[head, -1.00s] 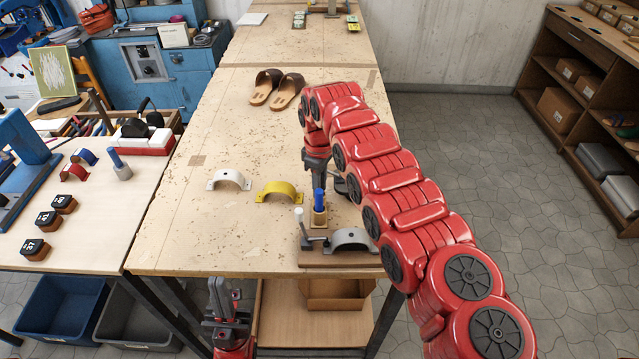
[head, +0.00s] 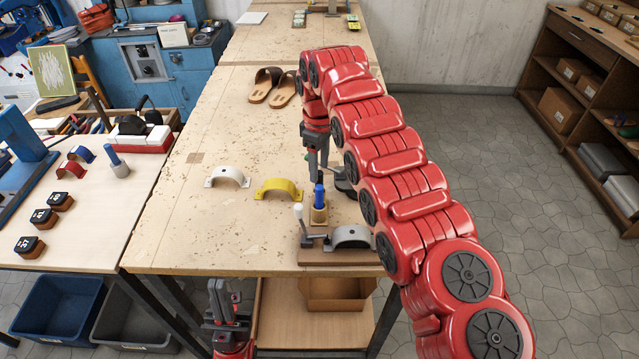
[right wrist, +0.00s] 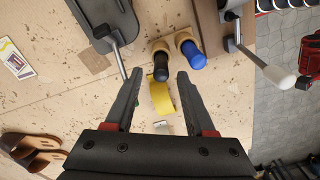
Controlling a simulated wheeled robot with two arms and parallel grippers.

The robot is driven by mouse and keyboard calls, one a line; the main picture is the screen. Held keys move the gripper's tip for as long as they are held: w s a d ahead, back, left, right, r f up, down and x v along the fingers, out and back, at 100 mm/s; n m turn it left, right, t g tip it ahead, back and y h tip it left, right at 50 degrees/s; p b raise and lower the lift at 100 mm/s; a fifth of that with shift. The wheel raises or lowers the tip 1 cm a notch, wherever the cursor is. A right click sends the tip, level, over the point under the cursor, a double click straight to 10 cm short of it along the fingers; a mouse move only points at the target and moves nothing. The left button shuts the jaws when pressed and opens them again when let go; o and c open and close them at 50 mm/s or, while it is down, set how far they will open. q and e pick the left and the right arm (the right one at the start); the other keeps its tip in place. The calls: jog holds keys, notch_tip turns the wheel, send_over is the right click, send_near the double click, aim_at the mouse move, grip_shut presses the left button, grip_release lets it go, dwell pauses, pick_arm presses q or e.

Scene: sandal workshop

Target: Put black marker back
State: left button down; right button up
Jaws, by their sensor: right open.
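In the head view my right gripper (head: 317,166) points down just behind the blue marker (head: 319,194); I cannot make out the black marker there. My left gripper (head: 224,295) is low in front of the table edge; its jaw opening is unclear.
A yellow arch (head: 279,188) and a white arch (head: 228,177) lie left of the holders. A clamp fixture with a grey arch (head: 350,237) stands at the table's front right. Sandals (head: 274,86) lie farther back.

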notch_tip(320, 180, up, 5)
jog(key=p, duration=0.3)
jog(key=shift+r, duration=0.2)
jog(key=shift+s+r+p, duration=0.15)
jog(key=shift+r+p, duration=0.5)
jog(key=shift+p, duration=0.25)
jog(key=shift+f, duration=0.15)
